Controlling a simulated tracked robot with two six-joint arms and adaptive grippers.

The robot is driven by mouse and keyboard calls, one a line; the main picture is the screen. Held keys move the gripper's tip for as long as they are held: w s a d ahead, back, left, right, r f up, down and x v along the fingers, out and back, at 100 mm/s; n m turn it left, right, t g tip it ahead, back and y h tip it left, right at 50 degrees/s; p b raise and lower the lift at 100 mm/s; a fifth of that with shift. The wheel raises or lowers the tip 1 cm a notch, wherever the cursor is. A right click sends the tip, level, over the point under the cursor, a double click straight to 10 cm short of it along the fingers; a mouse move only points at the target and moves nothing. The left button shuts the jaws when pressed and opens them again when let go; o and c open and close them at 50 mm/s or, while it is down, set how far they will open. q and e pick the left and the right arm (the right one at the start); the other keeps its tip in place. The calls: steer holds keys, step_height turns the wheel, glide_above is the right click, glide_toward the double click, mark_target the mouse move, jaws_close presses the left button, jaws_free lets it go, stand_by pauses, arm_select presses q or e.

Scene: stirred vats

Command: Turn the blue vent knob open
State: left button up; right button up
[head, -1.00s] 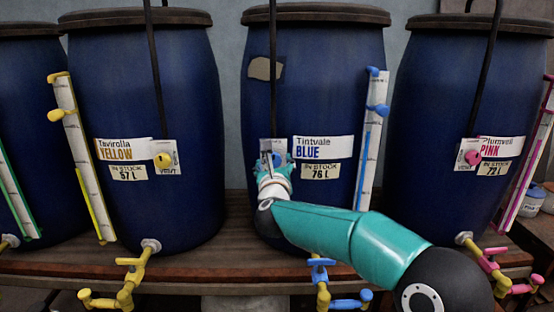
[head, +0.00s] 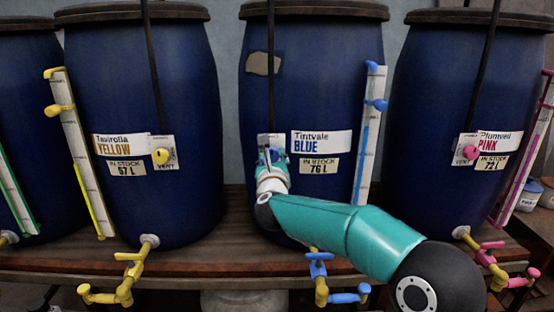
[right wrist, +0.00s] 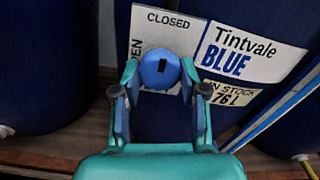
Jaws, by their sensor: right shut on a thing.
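The blue vent knob (right wrist: 160,68) is a round blue disc with a short dark mark, set on a white plate (right wrist: 150,32) on the blue drum (head: 315,85) labelled Tintvale BLUE. The plate reads CLOSED above the knob, and a partly hidden word ending in EN shows at its left. My right gripper (right wrist: 160,84) has a finger on each side of the knob and is shut on it. In the head view the right gripper (head: 271,160) covers most of the knob. My left gripper is not in view.
Drums with yellow (head: 161,156) and pink (head: 466,153) vent knobs stand either side. A sight tube with blue fittings (head: 370,135) runs up the blue drum's right. Blue taps (head: 318,270) jut out below. A dark hose (head: 271,70) hangs above the gripper.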

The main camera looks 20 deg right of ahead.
steer(key=shift+d+r, duration=0.1)
steer(key=n, duration=0.3)
steer(key=shift+n+b, duration=0.35)
steer(key=shift+n, duration=0.05)
steer(key=n, duration=0.4)
steer(key=shift+r, duration=0.1)
steer(key=n+p, duration=0.2)
steer(key=n, duration=0.4)
steer(key=shift+n, duration=0.4)
steer(key=shift+a+n+p, duration=0.2)
steer(key=shift+n+p, duration=0.35)
steer(key=shift+n, duration=0.95)
steer(key=shift+f+n, duration=0.3)
